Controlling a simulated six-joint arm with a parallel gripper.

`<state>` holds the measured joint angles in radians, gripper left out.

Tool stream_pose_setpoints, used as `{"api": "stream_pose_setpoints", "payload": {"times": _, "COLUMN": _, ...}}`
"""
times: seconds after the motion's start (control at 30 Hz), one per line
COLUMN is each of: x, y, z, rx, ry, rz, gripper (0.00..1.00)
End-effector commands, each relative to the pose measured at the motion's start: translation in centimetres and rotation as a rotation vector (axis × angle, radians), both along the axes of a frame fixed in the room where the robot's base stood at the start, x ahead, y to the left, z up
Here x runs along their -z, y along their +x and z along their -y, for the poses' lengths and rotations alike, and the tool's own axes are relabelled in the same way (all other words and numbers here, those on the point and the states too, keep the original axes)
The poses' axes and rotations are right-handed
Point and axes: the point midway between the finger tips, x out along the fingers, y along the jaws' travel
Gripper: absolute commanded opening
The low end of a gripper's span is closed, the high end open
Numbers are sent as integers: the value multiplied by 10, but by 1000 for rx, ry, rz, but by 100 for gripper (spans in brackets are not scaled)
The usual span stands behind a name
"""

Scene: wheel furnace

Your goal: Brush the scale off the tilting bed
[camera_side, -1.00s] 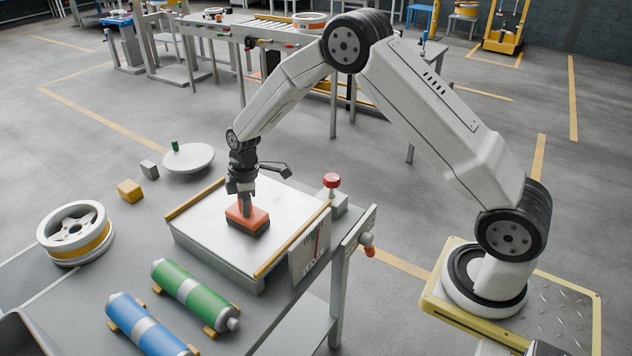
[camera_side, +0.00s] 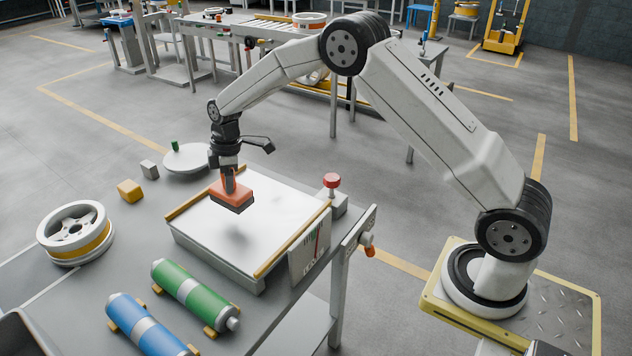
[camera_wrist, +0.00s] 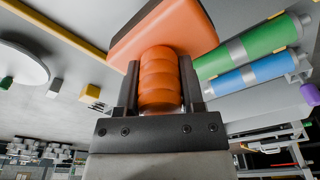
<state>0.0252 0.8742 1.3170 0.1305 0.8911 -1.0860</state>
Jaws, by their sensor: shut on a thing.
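My gripper (camera_side: 230,172) is shut on the orange handle of a brush (camera_side: 232,195) with a dark underside. The wrist view shows the ribbed handle (camera_wrist: 160,80) between the two dark fingers. The brush hangs above the tilting bed (camera_side: 275,215), apart from it, with a soft shadow on the plate below. The bed is a pale metal plate with wooden strips along two sides. Its surface looks bare in the side view; I cannot make out any scale on it.
A red knob (camera_side: 332,181) and a gauge plate (camera_side: 309,250) stand at the bed's right. Green (camera_side: 194,293) and blue (camera_side: 147,325) cylinders lie in front. A wheel (camera_side: 75,233), a yellow block (camera_side: 130,190), a grey block (camera_side: 149,168) and a white dish (camera_side: 188,158) are to the left.

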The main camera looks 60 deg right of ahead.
Motion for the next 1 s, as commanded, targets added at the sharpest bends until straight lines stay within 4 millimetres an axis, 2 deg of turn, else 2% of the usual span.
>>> {"api": "stream_pose_setpoints", "payload": {"times": 0.1, "x": -12, "y": 1, "z": 0, "rx": 0, "ry": -1, "rz": 4, "gripper": 0}}
{"api": "stream_pose_setpoints", "payload": {"times": 0.33, "x": -28, "y": 0, "z": 0, "rx": 0, "ry": 0, "rz": 4, "gripper": 0}}
{"api": "stream_pose_setpoints", "payload": {"times": 1.0, "x": -29, "y": -1, "z": 2, "rx": 1, "ry": 0, "rz": 2, "gripper": 0}}
